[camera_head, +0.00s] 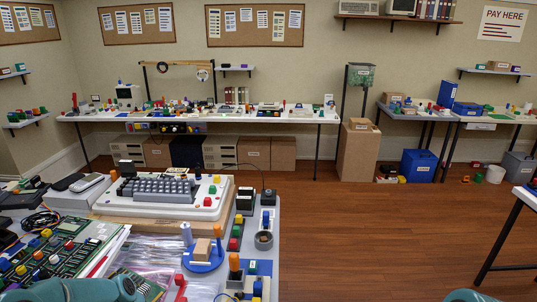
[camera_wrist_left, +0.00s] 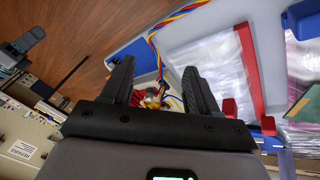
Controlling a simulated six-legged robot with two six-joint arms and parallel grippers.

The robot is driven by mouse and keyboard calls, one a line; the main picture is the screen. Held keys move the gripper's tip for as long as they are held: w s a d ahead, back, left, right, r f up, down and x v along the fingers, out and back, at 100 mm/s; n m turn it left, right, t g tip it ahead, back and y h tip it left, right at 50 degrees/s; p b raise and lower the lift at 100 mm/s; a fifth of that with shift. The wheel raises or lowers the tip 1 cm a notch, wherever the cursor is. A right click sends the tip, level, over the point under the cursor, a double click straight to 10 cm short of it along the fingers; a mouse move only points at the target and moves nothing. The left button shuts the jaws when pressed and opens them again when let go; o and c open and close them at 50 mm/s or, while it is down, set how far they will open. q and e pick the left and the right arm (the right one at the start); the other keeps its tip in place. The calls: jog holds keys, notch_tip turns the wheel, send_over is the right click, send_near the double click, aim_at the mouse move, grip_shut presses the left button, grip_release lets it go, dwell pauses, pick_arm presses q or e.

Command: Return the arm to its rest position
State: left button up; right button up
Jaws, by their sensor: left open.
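My left gripper (camera_wrist_left: 158,76) shows in the left wrist view with its two dark fingers spread apart. No object is clamped between them. A small bundle of coloured wires (camera_wrist_left: 152,99) appears in the gap between the fingers, apparently beyond them. In the head view only a teal link of my left arm shows at the bottom left edge, and its gripper is hidden. A small teal piece, possibly my right arm, shows at the bottom edge; no right gripper is visible.
A twisted cable (camera_wrist_left: 157,42) and a red-edged clear bag (camera_wrist_left: 210,70) lie near the fingers. Wooden floor (camera_head: 370,235) is open to the right.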

pick_arm(q)
jog(key=s+d+f+n, duration=0.5)
jog(key=s+d+n, duration=0.15)
jog(key=s, duration=0.35)
jog(key=s+d+f+n, duration=0.5)
jog(key=s+d+f, duration=0.15)
jog(key=s, duration=0.35)
notch_tip(320, 180, down, 9)
jog(key=b, duration=1)
jog(key=shift+s+d+f+t+y, duration=0.2)
jog(key=shift+s+d+t+y, duration=0.1)
jog(key=shift+d+y, duration=0.15)
